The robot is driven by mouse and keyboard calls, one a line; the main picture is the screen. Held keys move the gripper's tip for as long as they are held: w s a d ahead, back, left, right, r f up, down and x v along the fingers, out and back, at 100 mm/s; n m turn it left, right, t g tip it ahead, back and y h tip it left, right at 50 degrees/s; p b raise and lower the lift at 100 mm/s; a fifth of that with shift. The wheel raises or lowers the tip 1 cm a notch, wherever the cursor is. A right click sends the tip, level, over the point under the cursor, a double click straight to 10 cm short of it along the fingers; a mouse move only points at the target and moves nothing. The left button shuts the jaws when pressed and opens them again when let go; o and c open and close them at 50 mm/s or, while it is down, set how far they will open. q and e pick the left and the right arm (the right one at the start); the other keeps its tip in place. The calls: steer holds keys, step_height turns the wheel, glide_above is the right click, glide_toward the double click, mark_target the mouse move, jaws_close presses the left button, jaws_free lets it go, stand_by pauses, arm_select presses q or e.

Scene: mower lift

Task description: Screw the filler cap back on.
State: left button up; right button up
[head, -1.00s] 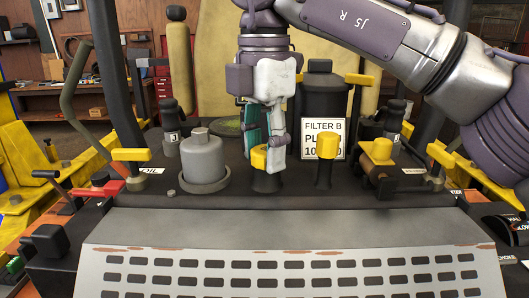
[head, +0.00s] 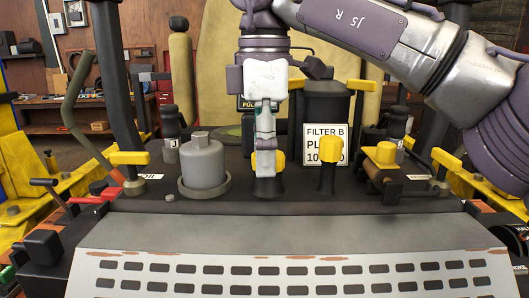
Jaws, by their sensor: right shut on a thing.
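My right gripper (head: 265,143) points straight down and is seen edge-on, so one finger hides the other. It is shut on a yellow cap (head: 280,158) that shows on both sides of the finger. The cap sits at the top of a short black neck (head: 267,187) on the dark deck. The finger hides the middle of the cap, and I cannot tell how far it is threaded. My left gripper is not in view.
A grey canister (head: 202,162) stands to the left. A yellow-topped valve (head: 382,155) is farther right. The slotted grey panel (head: 290,270) in front is clear.

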steer(key=o, duration=1.2)
steer(key=shift+o, duration=0.2)
step_height(320, 180, up, 8)
steer(key=p, duration=0.7)
steer(key=shift+r, duration=0.1)
